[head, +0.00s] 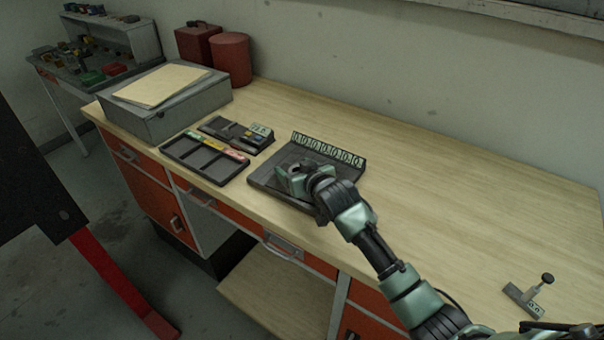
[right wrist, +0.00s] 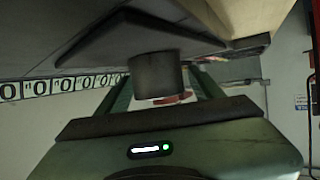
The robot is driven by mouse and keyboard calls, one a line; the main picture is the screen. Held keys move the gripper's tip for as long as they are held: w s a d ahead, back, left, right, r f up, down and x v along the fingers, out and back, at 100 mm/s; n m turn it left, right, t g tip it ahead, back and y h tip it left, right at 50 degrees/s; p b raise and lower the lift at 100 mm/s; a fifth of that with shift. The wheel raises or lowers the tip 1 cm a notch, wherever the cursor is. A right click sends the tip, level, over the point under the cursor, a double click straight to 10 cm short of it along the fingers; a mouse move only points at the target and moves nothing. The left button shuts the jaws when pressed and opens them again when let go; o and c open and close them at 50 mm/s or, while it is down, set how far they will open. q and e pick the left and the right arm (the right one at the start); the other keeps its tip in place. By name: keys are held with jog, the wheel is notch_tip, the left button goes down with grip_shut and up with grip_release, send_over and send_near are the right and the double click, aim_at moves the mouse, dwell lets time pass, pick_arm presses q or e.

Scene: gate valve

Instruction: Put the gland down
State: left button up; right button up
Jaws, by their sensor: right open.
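The gland looks to be the dark grey cylinder (right wrist: 156,76) in the right wrist view. Its end meets the dark tray (right wrist: 135,38), and that view appears upside down. My right gripper's fingers (right wrist: 160,97) are open on either side of it, with a visible gap to at least the right finger. In the head view my right gripper (head: 291,180) is low over the dark tray (head: 264,178) with a row of labels along its back edge. The gripper and wrist largely hide the gland there. My left gripper is not in view.
Left of the tray lie a black compartment tray (head: 186,158) and a dark holder (head: 228,131) with small coloured parts. A grey case (head: 170,118) stands further left. A T-handled part (head: 527,297) lies at the bench's right front. The bench's right half is mostly clear.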

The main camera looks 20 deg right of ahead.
jog(key=b+v, duration=0.1)
jog(key=v, duration=1)
jog(key=shift+s+d+r, duration=0.1)
jog(key=shift+s+d, duration=0.05)
jog(key=shift+s, duration=0.2)
jog(key=shift+d, duration=0.1)
